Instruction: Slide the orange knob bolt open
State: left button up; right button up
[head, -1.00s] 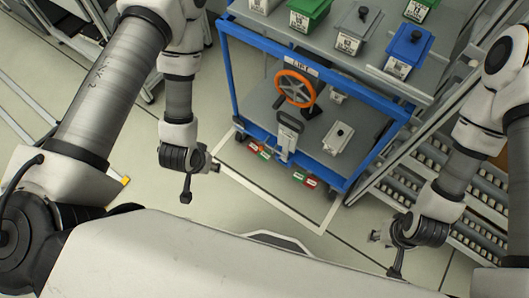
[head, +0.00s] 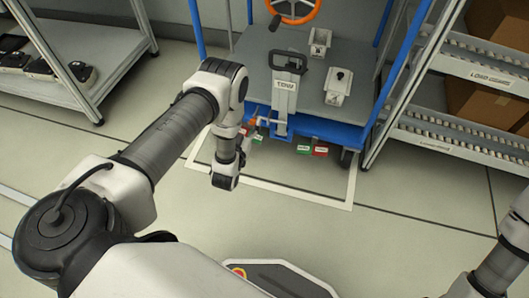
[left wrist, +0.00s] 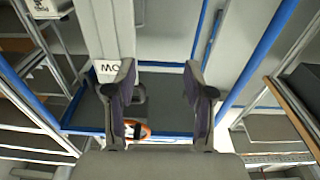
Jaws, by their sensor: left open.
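A small orange piece (head: 252,122), which looks like the bolt's knob, shows at the cart's front lower edge in the head view. My left gripper (head: 244,131) is close beside it, partly hidden by my wrist; I cannot tell whether they touch. In the left wrist view my left gripper (left wrist: 160,82) is open, with nothing seen held between its fingers. An orange curved part (left wrist: 143,130) shows beyond the fingers there, probably the handwheel. My right gripper is out of view; only part of its arm shows at lower right.
The blue-framed cart (head: 345,132) carries an orange handwheel (head: 292,8), a dark-handled lever (head: 287,75) and grey boxes. Red and green tags (head: 312,151) hang at its front. Racks stand left (head: 95,105) and right (head: 440,145). The floor in front is clear.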

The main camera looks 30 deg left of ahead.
pick_arm(q)
jog(key=b, duration=0.4)
send_near(252, 123)
jog(key=w, duration=0.1)
jog(key=shift+g, duration=0.4)
jog(key=b+x, duration=0.1)
jog(key=x, duration=0.2)
jog(key=b+x, duration=0.2)
jog(key=x, duration=0.2)
jog(key=shift+w+r, duration=0.2)
jog(key=shift+r, duration=0.05)
jog(key=shift+w+r, duration=0.1)
jog(key=shift+w, duration=0.05)
jog(key=shift+a, duration=0.1)
grip_shut()
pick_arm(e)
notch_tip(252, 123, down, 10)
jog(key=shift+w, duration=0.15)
